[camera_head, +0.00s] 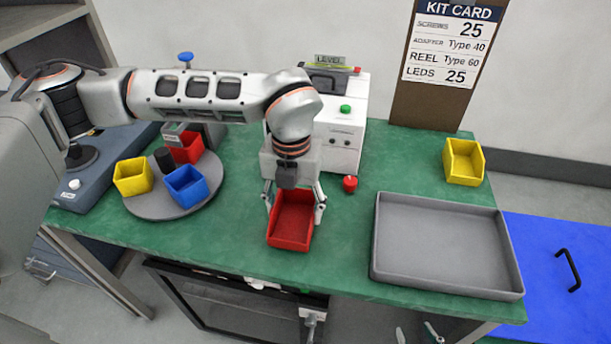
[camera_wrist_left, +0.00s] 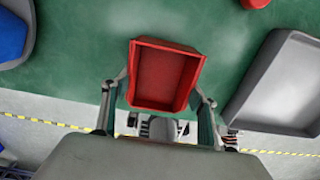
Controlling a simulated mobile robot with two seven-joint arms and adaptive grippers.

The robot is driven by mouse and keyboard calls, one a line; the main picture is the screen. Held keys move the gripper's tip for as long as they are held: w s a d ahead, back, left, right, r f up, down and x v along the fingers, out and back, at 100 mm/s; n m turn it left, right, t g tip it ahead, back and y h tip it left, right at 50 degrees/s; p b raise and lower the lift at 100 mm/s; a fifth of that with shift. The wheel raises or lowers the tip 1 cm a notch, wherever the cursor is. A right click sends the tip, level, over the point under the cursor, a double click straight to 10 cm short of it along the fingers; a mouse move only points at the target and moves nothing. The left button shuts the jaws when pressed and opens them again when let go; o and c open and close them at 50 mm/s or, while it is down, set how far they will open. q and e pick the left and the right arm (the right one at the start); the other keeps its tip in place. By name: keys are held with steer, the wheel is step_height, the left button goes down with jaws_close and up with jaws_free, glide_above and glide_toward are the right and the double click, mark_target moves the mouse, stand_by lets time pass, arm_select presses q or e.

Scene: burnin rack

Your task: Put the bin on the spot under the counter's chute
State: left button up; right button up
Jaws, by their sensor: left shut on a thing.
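My left gripper (camera_head: 293,203) is shut on a red bin (camera_head: 290,228), with one finger at each side of it. The bin is in front of the white counter machine (camera_head: 345,135); I cannot tell whether it touches the green table. In the left wrist view the empty red bin (camera_wrist_left: 162,78) sits between the fingers of the left gripper (camera_wrist_left: 160,100). My left arm hides the machine's lower left front, and I cannot make out the chute or the spot under it. My right gripper (camera_head: 417,334) is partly in view at the bottom edge, fingers apart and empty.
A grey turntable (camera_head: 150,207) holds yellow (camera_head: 133,177), blue (camera_head: 187,186) and red (camera_head: 187,148) bins. A grey tray (camera_head: 445,245) lies right, with another yellow bin (camera_head: 463,162) behind it. A red knob (camera_head: 350,184) stands beside the machine. Green table (camera_head: 345,225) is clear before the tray's left side.

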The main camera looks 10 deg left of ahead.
arm_select(q)
steer(key=w, duration=0.7)
steer(key=shift+w+p, duration=0.2)
steer(key=shift+p, duration=0.2)
steer(key=w, duration=0.3)
steer(key=shift+w, duration=0.3)
steer(key=shift+w+f+p, duration=0.2)
steer(key=shift+f+p, duration=0.1)
steer(key=shift+f, duration=0.45)
steer(key=shift+f, duration=0.2)
steer(key=o, duration=1.1)
